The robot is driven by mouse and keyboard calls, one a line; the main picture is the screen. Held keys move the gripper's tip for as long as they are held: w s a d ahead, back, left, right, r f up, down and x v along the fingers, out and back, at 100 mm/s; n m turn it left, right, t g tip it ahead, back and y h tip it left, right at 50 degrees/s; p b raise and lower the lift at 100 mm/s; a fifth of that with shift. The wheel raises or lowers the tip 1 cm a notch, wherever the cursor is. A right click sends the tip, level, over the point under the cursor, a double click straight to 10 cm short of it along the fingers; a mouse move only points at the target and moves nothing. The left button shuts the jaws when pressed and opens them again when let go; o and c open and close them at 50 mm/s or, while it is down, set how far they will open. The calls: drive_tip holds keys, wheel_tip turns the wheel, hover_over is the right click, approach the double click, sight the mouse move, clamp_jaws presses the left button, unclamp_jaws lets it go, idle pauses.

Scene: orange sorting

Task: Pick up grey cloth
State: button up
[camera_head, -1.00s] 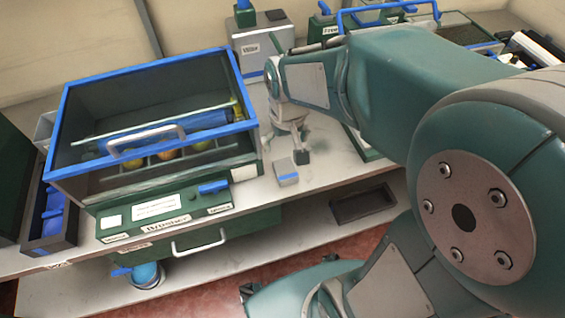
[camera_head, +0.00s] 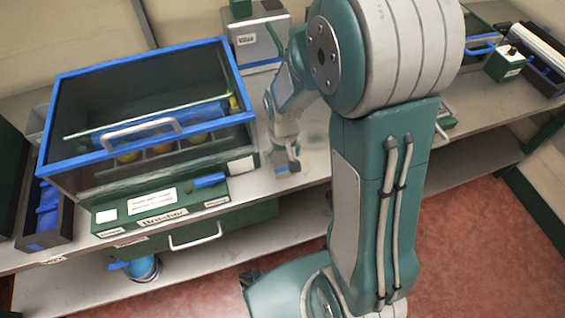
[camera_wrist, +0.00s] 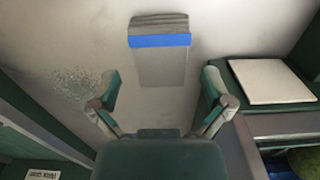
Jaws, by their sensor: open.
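The grey cloth (camera_wrist: 160,66) lies flat on the pale bench in the wrist view, as a grey folded piece with a blue band across it. My gripper (camera_wrist: 160,88) is open and empty above the bench, its two fingers spread to the left and right of the cloth's near part. Most of the cloth lies beyond the fingertips. In the head view my gripper (camera_head: 289,163) is low over the bench, right of the blue-framed box, and largely covers the cloth.
A blue-framed clear-fronted box (camera_head: 147,132) with round fruit inside stands left of my gripper, on a green labelled base (camera_head: 150,205). A grey machine (camera_head: 258,42) stands behind. A dark green fixture (camera_wrist: 235,95) is close at right in the wrist view.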

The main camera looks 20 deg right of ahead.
drive_tip(key=shift+a+f, duration=0.15)
drive_tip(key=shift+f, duration=1.2)
drive_tip(key=c, duration=1)
drive_tip(key=shift+o, duration=0.2)
drive_tip(key=shift+r, duration=0.1)
drive_tip(key=shift+r, duration=0.6)
drive_tip(key=s+a+r, duration=0.8)
drive_tip(key=s+r, duration=0.3)
drive_tip(key=shift+s+r, duration=0.25)
drive_tip(key=shift+r, duration=0.1)
